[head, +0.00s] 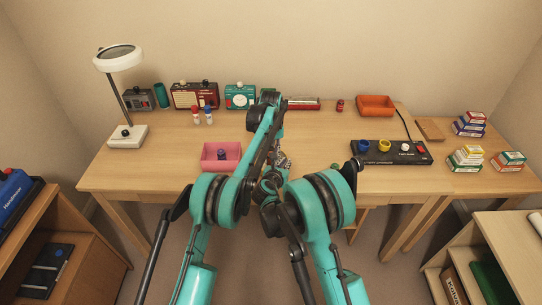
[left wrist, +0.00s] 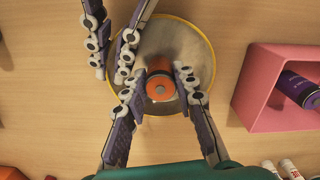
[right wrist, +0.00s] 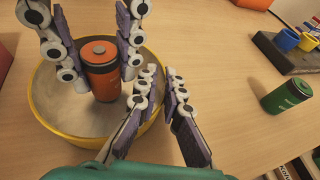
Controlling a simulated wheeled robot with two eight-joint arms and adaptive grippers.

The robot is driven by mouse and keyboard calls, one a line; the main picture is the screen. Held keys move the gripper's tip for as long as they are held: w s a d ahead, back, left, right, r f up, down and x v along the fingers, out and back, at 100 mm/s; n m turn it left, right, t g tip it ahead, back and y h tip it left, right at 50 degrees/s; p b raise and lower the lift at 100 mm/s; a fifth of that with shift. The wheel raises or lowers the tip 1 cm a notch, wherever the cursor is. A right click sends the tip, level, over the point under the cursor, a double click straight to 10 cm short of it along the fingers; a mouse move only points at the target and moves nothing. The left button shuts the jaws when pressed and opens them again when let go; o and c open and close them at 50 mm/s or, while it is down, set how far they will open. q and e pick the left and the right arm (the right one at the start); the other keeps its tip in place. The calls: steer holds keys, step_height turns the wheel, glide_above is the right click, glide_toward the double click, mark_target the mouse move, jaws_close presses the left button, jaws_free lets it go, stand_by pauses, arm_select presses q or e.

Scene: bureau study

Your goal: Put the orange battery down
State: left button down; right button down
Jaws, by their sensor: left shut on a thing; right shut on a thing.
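The orange battery (left wrist: 160,88) stands between the fingers of my left gripper (left wrist: 158,80), which is shut on it. It also shows upright in the right wrist view (right wrist: 101,76), inside the outline of a round grey bowl with a yellow rim (right wrist: 55,120). I cannot tell whether its base touches the bowl's floor. My right gripper (right wrist: 160,82) is shut on the bowl's rim, beside the battery. In the head view my arms hide the bowl and battery.
A pink box (head: 221,165) holding a purple battery is left of my arms. A black charger (head: 390,152) with coloured cups is at the right. An orange tray (head: 376,105) is at the back.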

arm_select(q)
steer(key=c, duration=1.5)
jaws_free()
steer(key=shift+f, duration=0.1)
